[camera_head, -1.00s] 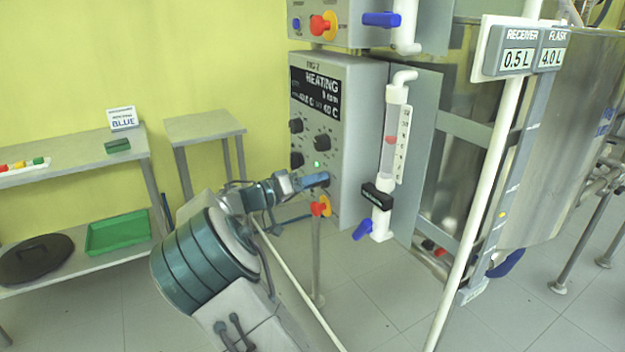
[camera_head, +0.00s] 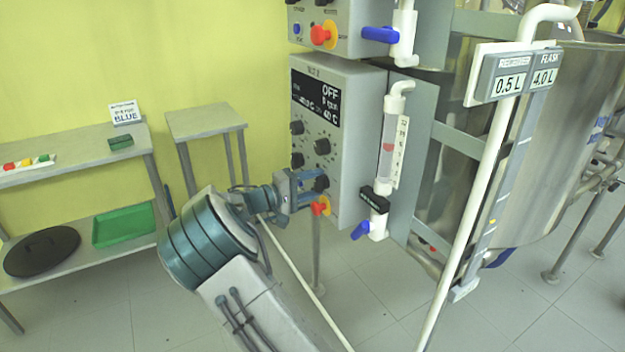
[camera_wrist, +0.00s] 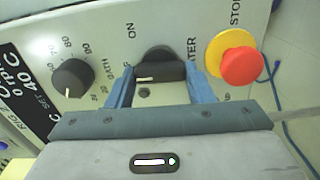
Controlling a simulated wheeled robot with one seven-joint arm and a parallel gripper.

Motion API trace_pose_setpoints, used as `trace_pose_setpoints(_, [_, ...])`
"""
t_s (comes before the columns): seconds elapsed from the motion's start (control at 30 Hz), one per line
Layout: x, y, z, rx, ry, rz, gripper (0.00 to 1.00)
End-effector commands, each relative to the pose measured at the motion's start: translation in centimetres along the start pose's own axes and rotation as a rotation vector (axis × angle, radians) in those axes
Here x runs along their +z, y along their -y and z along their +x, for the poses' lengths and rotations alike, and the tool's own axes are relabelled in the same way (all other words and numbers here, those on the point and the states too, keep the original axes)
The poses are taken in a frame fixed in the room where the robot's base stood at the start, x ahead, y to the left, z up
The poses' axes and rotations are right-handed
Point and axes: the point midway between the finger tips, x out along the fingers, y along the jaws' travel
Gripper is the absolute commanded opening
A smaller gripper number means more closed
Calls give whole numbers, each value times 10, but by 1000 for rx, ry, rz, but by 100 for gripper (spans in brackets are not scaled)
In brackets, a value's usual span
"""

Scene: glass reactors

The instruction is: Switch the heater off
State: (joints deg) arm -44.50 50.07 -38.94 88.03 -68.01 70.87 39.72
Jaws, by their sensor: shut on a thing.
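The heater switch is a black rotary knob (camera_wrist: 160,64) with a white pointer mark, on the grey control box in the wrist view. The visible lettering beside it includes "ON" and "ATER". My gripper (camera_wrist: 160,82) has its two blue fingers on either side of this knob and is shut on it. In the head view my gripper (camera_head: 312,179) is at the lower part of the control box (camera_head: 350,145), partly covering the knob.
A red stop button on a yellow base (camera_wrist: 238,62) sits close to the right of my gripper in the wrist view. Another dial (camera_wrist: 72,78) is on the left. A flow tube (camera_head: 391,150) and a white pole (camera_head: 480,190) stand right of the box.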

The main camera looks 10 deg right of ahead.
Motion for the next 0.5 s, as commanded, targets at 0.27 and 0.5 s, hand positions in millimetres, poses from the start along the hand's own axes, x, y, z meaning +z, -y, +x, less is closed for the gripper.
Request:
trace_pose_setpoints(0.27, [0,1,0,0,0,-54,24])
trace_pose_setpoints(0.5, [0,1,0,0,0,-59,24])
